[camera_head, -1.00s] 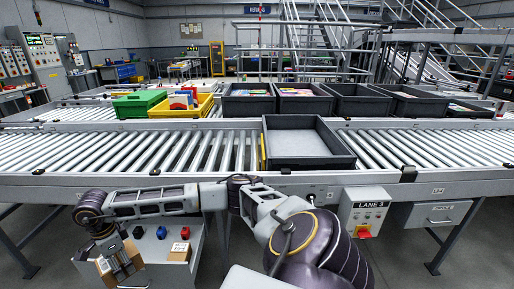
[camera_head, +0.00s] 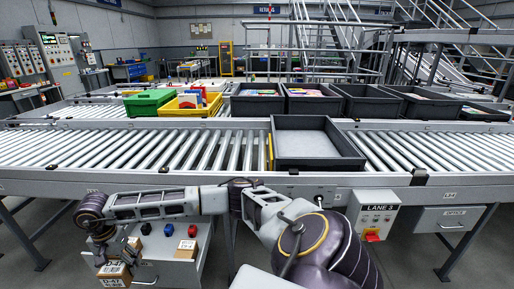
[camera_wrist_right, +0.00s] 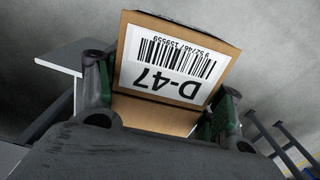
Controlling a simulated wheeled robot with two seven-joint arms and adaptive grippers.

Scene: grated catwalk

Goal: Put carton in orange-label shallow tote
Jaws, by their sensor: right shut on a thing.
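A brown carton (camera_head: 114,274) with a white D-47 barcode label is at the lower left of the head view. My right gripper (camera_head: 108,262) is shut on it; the right wrist view shows the carton (camera_wrist_right: 170,70) between the two fingers (camera_wrist_right: 158,110). A dark grey shallow tote (camera_head: 320,163) stands empty on the near roller conveyor, right of centre. A narrow yellow-orange patch (camera_head: 270,150) shows at its left side; I cannot read it. The carton is well left of and below this tote. My left gripper is not in view.
A grey cabinet (camera_head: 178,255) with blue, red and black items on top stands close to the carton. The conveyor's front rail (camera_head: 200,180) lies between carton and tote. Green (camera_head: 150,103), yellow (camera_head: 192,105) and several dark totes line the far conveyor. Rollers left of the tote are clear.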

